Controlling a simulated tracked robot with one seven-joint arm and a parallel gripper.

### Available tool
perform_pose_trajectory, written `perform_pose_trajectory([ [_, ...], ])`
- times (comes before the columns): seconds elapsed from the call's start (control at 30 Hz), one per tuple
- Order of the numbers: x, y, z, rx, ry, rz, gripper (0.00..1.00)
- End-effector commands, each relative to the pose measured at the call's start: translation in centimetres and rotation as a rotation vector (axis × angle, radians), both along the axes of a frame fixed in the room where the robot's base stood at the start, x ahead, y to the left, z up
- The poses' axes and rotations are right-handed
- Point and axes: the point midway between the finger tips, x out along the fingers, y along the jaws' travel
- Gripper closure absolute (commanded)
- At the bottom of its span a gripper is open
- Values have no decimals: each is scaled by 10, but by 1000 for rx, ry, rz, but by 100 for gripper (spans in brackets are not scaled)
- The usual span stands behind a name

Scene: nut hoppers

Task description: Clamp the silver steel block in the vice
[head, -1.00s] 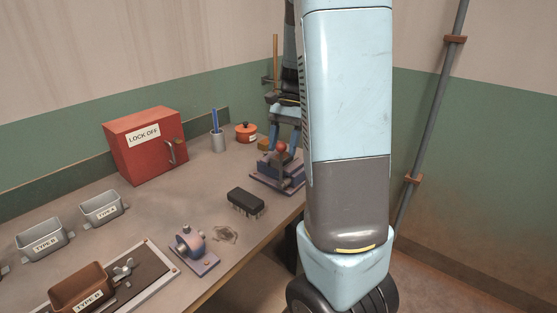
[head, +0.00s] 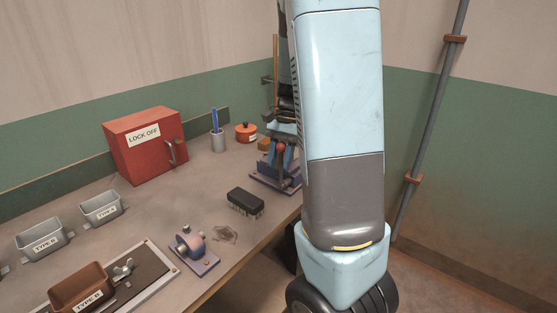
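The vice (head: 266,184) is most likely the blue-grey fixture with a red ball knob (head: 281,147) near the far right of the bench; my arm hides part of it.
A red lock-off box (head: 145,145), a pen cup (head: 217,141) and an orange pot (head: 246,132) stand at the back. A black brush (head: 245,201) and a small clamp-like fixture (head: 194,250) lie nearer. Labelled bins (head: 41,240) are at left.

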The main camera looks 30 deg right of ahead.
Motion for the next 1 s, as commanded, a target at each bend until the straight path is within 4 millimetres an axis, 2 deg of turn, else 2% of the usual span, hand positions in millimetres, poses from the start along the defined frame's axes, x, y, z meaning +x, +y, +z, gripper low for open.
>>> perform_pose_trajectory([
  [0.03,0,0,0,0,0,0,76],
  [0.3,0,0,0,0,0,0,100],
  [0.47,0,0,0,0,0,0,100],
  [0.5,0,6,0,0,-1,2,100],
  [1.0,7,4,0,11,-39,12,100],
])
